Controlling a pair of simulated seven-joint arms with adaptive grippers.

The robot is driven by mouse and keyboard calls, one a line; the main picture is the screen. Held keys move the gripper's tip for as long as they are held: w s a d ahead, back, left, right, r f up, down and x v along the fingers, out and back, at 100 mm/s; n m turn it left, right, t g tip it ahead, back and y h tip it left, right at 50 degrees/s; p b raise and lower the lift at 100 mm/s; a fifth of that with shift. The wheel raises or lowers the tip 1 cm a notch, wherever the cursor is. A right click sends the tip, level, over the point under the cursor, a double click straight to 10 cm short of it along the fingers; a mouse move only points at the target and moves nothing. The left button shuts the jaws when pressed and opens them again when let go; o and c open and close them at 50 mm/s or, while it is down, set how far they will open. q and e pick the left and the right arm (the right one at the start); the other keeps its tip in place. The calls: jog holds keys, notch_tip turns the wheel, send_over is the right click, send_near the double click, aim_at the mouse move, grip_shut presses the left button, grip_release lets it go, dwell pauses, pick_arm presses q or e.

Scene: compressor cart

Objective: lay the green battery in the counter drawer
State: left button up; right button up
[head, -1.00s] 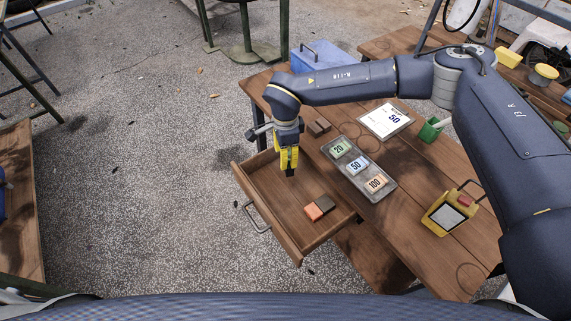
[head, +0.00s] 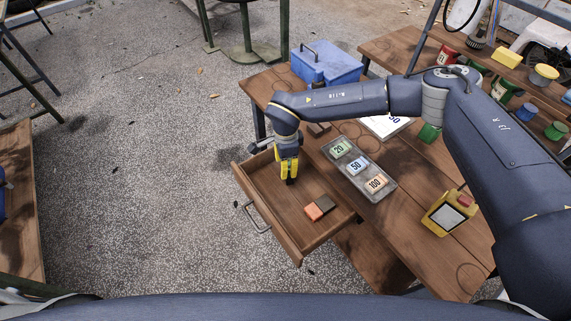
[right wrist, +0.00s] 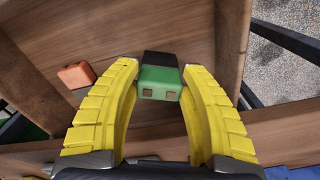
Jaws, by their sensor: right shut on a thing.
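My right gripper (head: 289,176) hangs over the far end of the open counter drawer (head: 262,207), pointing down. In the right wrist view its yellow fingers (right wrist: 160,88) are closed on the green battery (right wrist: 159,83), a green block with a black end. The drawer's wooden floor shows beyond the battery; I cannot tell whether the battery touches it. In the head view the gripper mostly hides the battery. My left gripper is not in view.
An orange-and-black battery (head: 314,212) lies in the drawer's near part and shows in the right wrist view (right wrist: 76,75). On the counter are a tray with numbered cards (head: 377,194) and a yellow device (head: 449,213). A blue box (head: 325,68) stands at the back.

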jog(key=o, duration=1.3)
jog(key=shift+f, duration=0.1)
notch_tip(320, 180, up, 12)
jog(key=shift+r, duration=0.2)
